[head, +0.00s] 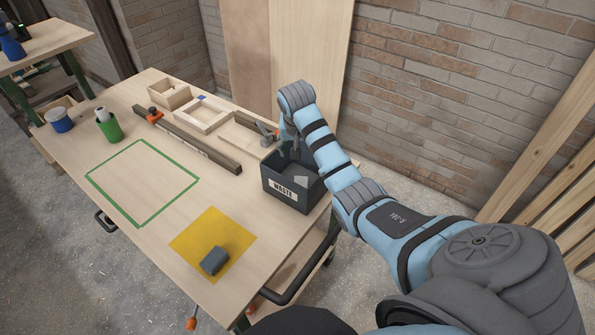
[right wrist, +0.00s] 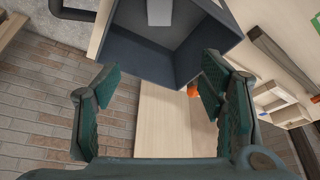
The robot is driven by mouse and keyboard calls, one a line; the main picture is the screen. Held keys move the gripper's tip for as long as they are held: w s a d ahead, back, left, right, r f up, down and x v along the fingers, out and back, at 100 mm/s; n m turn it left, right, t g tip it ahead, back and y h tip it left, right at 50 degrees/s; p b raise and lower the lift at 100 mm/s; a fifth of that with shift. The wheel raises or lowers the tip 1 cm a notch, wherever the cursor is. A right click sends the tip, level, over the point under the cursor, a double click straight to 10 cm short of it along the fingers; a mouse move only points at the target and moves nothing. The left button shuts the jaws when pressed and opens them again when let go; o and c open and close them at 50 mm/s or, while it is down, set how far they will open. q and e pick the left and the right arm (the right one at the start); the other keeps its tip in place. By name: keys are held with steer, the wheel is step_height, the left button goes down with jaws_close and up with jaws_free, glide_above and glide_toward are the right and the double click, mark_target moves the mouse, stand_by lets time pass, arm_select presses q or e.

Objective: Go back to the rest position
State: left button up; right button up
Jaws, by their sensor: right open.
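My right gripper (head: 286,143) is over the dark waste bin (head: 283,191) at the table's right edge. In the right wrist view, the gripper (right wrist: 160,75) has its two green fingers spread wide, with nothing between them. The bin (right wrist: 190,62) shows there beyond the fingertips, with a pale piece inside. From the head, the wrist and fingers partly blend with the bin's back rim, so I cannot tell how far above it they are. My right arm reaches out from the lower right. My left gripper is not in view.
A brick wall (head: 440,90) stands behind.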

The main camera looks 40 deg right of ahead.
steer(key=v, duration=0.4)
steer(key=shift+f, duration=0.1)
